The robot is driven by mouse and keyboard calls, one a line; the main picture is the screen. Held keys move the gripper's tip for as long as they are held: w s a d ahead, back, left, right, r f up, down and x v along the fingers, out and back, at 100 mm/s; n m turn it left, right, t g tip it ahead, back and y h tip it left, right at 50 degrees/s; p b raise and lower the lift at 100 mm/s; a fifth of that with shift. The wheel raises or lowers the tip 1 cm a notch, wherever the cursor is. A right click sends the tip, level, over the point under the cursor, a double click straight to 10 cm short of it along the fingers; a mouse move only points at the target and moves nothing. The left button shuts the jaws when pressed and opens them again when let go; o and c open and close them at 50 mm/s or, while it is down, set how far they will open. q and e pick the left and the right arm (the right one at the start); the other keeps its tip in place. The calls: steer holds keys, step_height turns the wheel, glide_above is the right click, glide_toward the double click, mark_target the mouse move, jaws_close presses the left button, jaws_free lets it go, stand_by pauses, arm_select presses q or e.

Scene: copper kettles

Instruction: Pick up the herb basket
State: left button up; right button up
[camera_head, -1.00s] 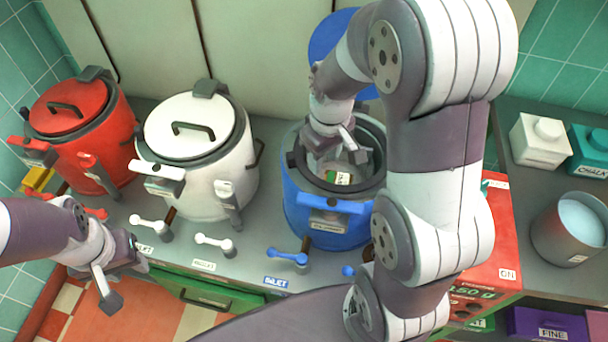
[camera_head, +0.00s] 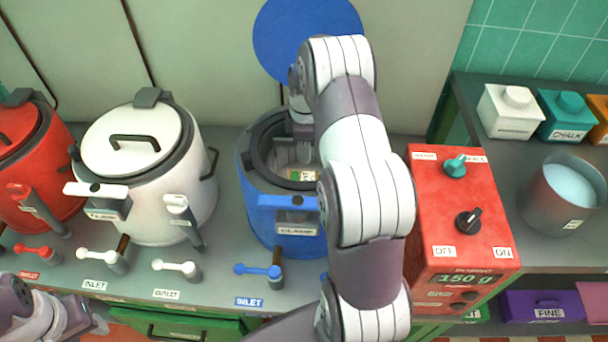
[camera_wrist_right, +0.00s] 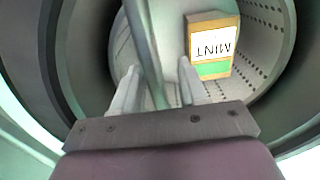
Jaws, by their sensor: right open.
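The blue kettle (camera_head: 262,205) stands open in the middle of the head view. Inside it, the right wrist view shows the herb basket (camera_wrist_right: 262,38), a pale perforated metal container. A box labelled MINT (camera_wrist_right: 211,45) shows within it. A thin metal bar (camera_wrist_right: 143,42), apparently the basket's handle, runs between my right fingers. My right gripper (camera_wrist_right: 157,74) is open in the kettle's mouth, with one finger on each side of the bar. In the head view it is mostly hidden by my arm. My left gripper (camera_head: 78,322) is at the bottom left corner, partly cut off.
The blue lid (camera_head: 280,40) is raised behind the kettle. A white kettle (camera_head: 150,195) and a red kettle (camera_head: 25,170) stand closed to the left. A red control box (camera_head: 440,215) is close on the right. Clamp and tap handles stick out in front.

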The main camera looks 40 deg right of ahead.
steer(key=shift+f, duration=0.45)
jaws_close()
steer(key=shift+r, duration=0.1)
stand_by(1.0)
